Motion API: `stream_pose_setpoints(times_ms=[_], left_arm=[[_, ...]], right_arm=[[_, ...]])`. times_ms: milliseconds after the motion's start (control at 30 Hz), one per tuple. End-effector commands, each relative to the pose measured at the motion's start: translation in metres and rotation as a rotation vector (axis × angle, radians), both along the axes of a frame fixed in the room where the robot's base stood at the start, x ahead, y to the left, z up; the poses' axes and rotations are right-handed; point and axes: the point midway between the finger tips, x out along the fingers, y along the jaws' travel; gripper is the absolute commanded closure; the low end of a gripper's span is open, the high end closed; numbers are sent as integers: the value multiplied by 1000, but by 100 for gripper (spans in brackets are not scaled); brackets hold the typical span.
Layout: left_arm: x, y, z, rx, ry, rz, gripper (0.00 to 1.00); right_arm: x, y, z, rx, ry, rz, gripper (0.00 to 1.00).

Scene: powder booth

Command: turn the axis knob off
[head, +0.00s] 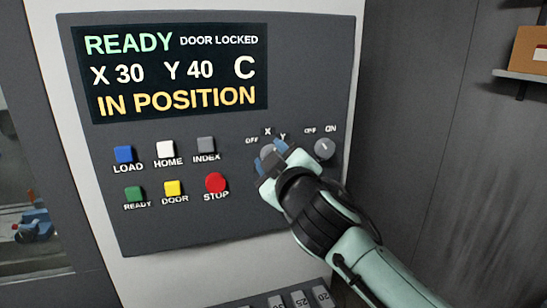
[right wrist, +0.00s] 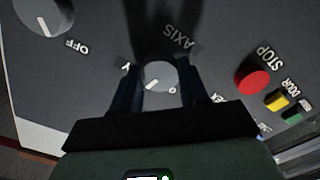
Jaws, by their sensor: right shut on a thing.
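The axis knob (right wrist: 160,75) is a round grey dial with a white pointer mark, low in the right wrist view's middle. The mark points to the lower left there. A Y label stands at its left and the word AXIS beyond it. My right gripper (right wrist: 160,88) has one finger on each side of the knob and is shut on it. In the head view my right gripper (head: 271,158) covers the knob, below the OFF, X and Y labels. My left gripper is in neither view.
A second knob (head: 325,149), marked OFF and ON, sits close right of my gripper. The red STOP button (head: 216,183) and other buttons are to the left. The screen (head: 180,72) reads READY, DOOR LOCKED, X 30, Y 40, C, IN POSITION. A shelf (head: 525,77) holds a box.

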Motion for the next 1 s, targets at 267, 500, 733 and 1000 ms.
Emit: stream_pose_setpoints(times_ms=[267,500,733,1000], left_arm=[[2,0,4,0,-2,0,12],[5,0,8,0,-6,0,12],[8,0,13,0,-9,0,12],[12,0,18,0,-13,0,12]], right_arm=[[0,0,1,-253,-84,0,87],[-1,1,0,-469,-154,0,87],[0,1,0,-673,-221,1,87],[0,1,-1,-874,-285,0,87]])
